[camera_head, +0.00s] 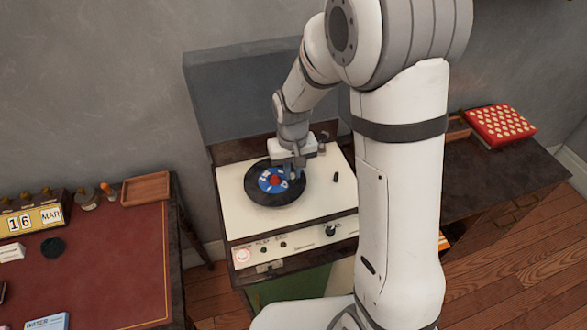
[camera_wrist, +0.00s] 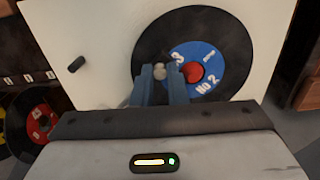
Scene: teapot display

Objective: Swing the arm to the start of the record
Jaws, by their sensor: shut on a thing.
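The black record (camera_head: 257,193) lies on the cream deck of the record player (camera_head: 232,218). My gripper (camera_head: 293,172) reaches down over the right part of the record. Most of the tonearm is hidden by my fingers and wrist.
A black peg (camera_head: 335,177) stands on the deck's right side. Knobs (camera_head: 330,230) line the front panel, and a grey lid (camera_head: 235,100) stands raised behind. A red table (camera_head: 100,270) is at left; a red dotted box (camera_head: 500,123) sits on the right cabinet.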

